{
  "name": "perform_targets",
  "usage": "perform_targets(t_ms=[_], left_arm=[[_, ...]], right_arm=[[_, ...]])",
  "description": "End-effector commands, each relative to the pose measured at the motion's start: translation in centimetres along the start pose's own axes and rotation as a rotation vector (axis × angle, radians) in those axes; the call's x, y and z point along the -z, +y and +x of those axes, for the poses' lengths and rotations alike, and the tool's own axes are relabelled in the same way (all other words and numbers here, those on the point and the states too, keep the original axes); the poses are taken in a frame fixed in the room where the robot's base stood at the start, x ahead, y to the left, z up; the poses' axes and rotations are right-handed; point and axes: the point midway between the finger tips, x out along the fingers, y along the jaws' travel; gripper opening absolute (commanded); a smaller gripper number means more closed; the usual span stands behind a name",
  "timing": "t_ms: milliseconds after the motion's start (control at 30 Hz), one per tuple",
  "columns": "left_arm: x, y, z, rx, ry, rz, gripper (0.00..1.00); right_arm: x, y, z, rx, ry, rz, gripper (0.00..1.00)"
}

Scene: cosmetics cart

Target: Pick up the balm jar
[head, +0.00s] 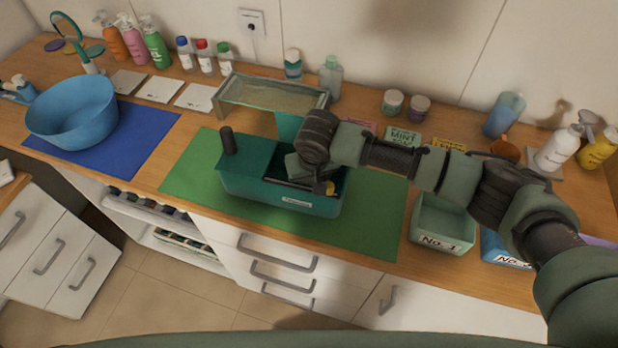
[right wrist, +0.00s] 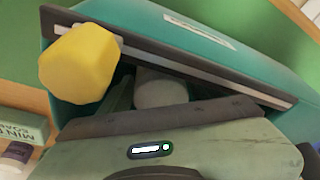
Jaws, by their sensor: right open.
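My right gripper (head: 318,184) is open and reaches down into the open right part of a teal box (head: 240,186) on the green mat. In the right wrist view, a pale round-topped thing (right wrist: 160,88) lies inside the teal box (right wrist: 222,52), close in front of the gripper body. It may be the balm jar; its lower part and any label are hidden. In the head view my gripper covers this spot. My left gripper is not in view.
A dark upright post (head: 228,141) and a yellow knob (right wrist: 80,56) are on the box. A glass-like tank (head: 270,94) stands behind it. An open green bin (head: 441,219) is to the right, a blue basin (head: 72,108) to the left. The green mat's front is clear.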

Motion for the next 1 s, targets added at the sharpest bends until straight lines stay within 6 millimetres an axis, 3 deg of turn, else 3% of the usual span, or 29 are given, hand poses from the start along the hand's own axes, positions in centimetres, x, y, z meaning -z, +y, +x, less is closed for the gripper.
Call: perform_targets(t_ms=[100,300,667,867,1000], left_arm=[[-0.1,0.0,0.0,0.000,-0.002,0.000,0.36],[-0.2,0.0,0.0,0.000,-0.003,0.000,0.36],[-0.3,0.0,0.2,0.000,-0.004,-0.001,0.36],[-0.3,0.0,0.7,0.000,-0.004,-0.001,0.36],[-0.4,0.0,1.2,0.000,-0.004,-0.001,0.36]], right_arm=[[0.0,0.0,0.0,0.000,0.000,-0.001,0.63],[0.0,0.0,0.0,0.000,0.000,0.000,0.07],[0.2,0.0,-0.5,0.001,0.001,-0.001,0.07],[0.8,-0.1,-2.6,0.002,0.002,-0.001,0.07],[1.6,-0.1,-5.2,0.002,0.003,-0.001,0.07]])
